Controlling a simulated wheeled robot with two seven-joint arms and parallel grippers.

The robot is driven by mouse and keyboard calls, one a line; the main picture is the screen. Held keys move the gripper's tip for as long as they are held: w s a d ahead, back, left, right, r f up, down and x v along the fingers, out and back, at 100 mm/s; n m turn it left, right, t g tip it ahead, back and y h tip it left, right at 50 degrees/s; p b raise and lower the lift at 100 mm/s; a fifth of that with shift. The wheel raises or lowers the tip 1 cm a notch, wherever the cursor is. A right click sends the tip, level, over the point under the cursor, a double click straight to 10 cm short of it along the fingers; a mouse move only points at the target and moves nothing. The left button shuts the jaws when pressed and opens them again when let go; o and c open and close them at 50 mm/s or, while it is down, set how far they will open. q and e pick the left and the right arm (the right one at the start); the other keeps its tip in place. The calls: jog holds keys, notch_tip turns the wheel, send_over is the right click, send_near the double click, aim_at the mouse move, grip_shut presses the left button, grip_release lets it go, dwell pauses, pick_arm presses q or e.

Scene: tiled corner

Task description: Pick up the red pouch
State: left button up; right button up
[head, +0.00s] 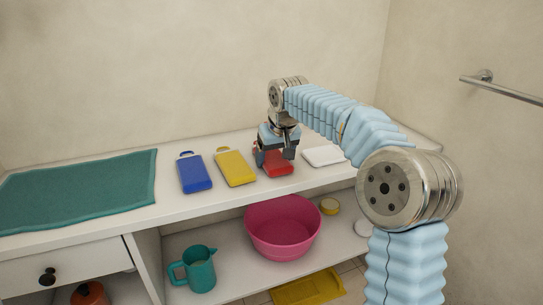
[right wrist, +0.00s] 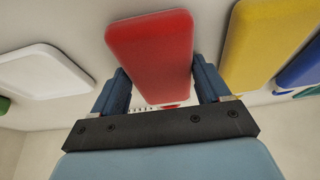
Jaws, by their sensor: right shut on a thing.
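The red pouch (head: 278,168) lies on the white counter, between a yellow pouch and a white flat item. My right gripper (head: 274,157) is over it from above and hides part of it. In the right wrist view the red pouch (right wrist: 150,55) sits between the two blue fingers of my right gripper (right wrist: 160,88), which is shut on it. I cannot tell whether the pouch is lifted off the counter. My left gripper is not in view.
A yellow pouch (head: 236,167) and a blue pouch (head: 194,173) lie to the left, a white flat item (head: 323,156) to the right. A teal towel (head: 80,190) covers the counter's left part. Below are a pink basin (head: 283,240) and a teal jug (head: 199,270).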

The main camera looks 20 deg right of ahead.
aim_at(271, 155)
jog(key=shift+r, duration=0.15)
jog(key=shift+r, duration=0.2)
notch_tip(271, 155, up, 3)
jog(key=shift+f, duration=0.1)
jog(key=s+a+r+b, duration=0.1)
jog(key=s+a+r, duration=0.7)
jog(key=s, duration=0.3)
jog(key=shift+v, duration=0.85)
jog(key=shift+d, duration=0.1)
